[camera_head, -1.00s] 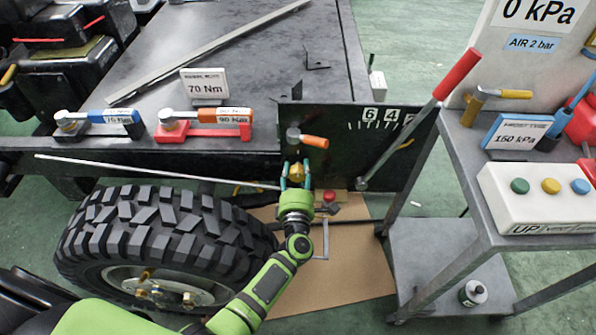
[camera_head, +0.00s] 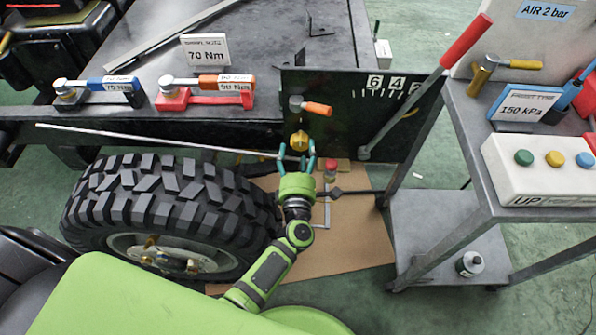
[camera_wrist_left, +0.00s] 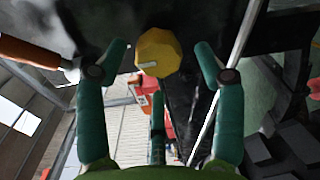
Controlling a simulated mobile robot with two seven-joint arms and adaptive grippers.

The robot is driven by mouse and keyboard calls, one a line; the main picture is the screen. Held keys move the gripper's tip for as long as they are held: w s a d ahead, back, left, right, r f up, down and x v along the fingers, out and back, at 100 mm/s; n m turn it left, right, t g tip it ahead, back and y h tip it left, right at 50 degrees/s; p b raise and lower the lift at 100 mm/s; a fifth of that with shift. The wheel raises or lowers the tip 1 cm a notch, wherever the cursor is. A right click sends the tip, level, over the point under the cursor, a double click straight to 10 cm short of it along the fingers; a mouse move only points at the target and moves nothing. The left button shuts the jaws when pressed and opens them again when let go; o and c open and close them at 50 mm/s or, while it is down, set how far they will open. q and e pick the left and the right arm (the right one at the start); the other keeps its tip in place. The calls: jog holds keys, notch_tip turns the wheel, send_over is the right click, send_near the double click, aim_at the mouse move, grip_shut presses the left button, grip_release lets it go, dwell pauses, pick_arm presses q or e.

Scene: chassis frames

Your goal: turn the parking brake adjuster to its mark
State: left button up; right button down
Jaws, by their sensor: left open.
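The parking brake adjuster appears to be the yellow faceted knob (camera_head: 299,140) on the dark panel, below the orange-handled lever. In the left wrist view the knob (camera_wrist_left: 158,52) shows a pale pointer line on its face. My left gripper (camera_head: 297,152) is open just below and in front of the knob. In the wrist view its teal fingers (camera_wrist_left: 158,62) stand apart on either side of the knob, with gaps on both sides. No mark for the knob can be made out. My right gripper is not in view.
An orange-handled lever (camera_head: 311,106) sits just above the knob. A long red-handled lever (camera_head: 425,85) rises at the panel's right, by a numbered scale (camera_head: 388,88). A thin rod (camera_head: 150,138) runs behind the gripper. The tyre (camera_head: 170,205) is at left, a grey cart (camera_head: 440,250) at right.

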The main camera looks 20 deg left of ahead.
pick_arm(q)
jog(key=v, duration=0.7)
jog(key=shift+s, duration=0.4)
jog(key=shift+d, duration=0.1)
jog(key=s+d+f+m+g+h+p, duration=0.1)
jog(key=s+f+m+g+h+p, duration=0.25)
jog(key=f+m, duration=0.55)
jog(key=s+d+f+m+g+h+p, duration=0.1)
jog(key=s+d+f+m+g+h, duration=0.2)
jog(key=s+f+m, duration=0.6)
jog(key=s+a+f+m+g+p, duration=0.1)
jog(key=s+a+f+m+g, duration=0.2)
jog(key=s, duration=0.5)
jog(key=s+a+f+m+g+y+p, duration=0.1)
jog(key=s+a+f+m+g, duration=0.2)
jog(key=s+a+f, duration=0.2)
jog(key=s+a+f+m+g, duration=0.2)
jog(key=s+a+f+g, duration=0.2)
jog(key=s, duration=0.7)
jog(key=shift+s+a+f+m+p, duration=0.25)
jog(key=shift+a+f+m+p, duration=0.25)
jog(key=shift+f, duration=0.35)
jog(key=shift+y, duration=0.25)
jog(key=shift+c, duration=0.4)
